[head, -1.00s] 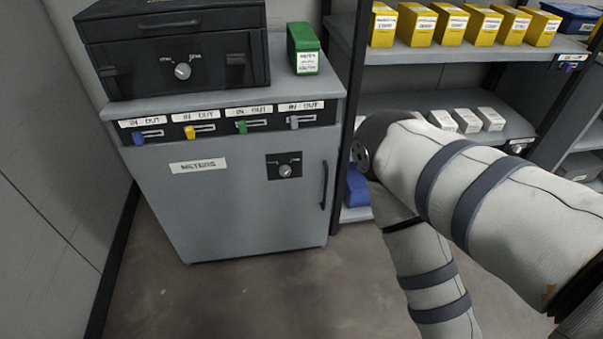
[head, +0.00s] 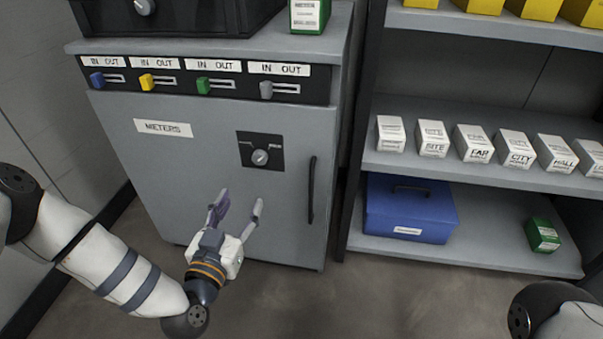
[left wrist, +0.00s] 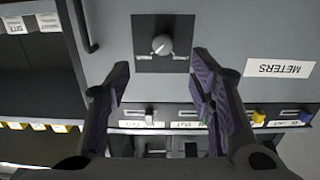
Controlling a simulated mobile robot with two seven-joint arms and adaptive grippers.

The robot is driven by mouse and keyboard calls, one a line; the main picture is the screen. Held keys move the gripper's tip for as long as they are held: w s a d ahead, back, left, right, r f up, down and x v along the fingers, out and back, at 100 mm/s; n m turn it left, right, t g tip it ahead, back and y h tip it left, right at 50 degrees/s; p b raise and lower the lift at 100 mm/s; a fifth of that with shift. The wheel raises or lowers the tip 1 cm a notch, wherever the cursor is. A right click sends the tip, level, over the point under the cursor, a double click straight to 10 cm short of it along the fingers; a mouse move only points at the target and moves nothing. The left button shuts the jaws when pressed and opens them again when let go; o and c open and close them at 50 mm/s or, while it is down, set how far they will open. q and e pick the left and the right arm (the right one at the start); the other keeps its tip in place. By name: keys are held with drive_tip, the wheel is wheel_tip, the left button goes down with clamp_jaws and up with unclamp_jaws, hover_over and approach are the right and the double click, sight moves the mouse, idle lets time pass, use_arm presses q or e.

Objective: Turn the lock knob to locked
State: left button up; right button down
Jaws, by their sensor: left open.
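The lock knob (head: 260,157) is a small round grey knob on a black plate in the door of the grey METERS cabinet (head: 205,165). Its pointer appears to tilt toward the upper right; the plate's lettering is too small to read. My left gripper (head: 238,202) is open and empty, below the knob and in front of the door. In the left wrist view, which is upside down, the knob (left wrist: 161,45) shows just past and between the spread fingers (left wrist: 160,66), apart from them. My right gripper is out of view.
A vertical door handle (head: 311,190) stands right of the knob. Several coloured sliders (head: 202,84) run along the cabinet's top. A black case (head: 180,18) sits above. Shelves at the right hold white boxes (head: 474,143) and a blue case (head: 408,212). Floor shows in front.

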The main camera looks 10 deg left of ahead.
sight(259, 161)
use_arm(q)
drive_tip(key=w+b, duration=0.3)
drive_tip(key=w, duration=0.9)
drive_tip(key=shift+r+b, duration=0.15)
drive_tip(key=shift+b, duration=0.2)
drive_tip(key=shift+w+d+r, duration=0.1)
drive_tip(key=shift+w, duration=0.3)
drive_tip(key=shift+c, duration=0.3)
drive_tip(key=c, duration=1.1)
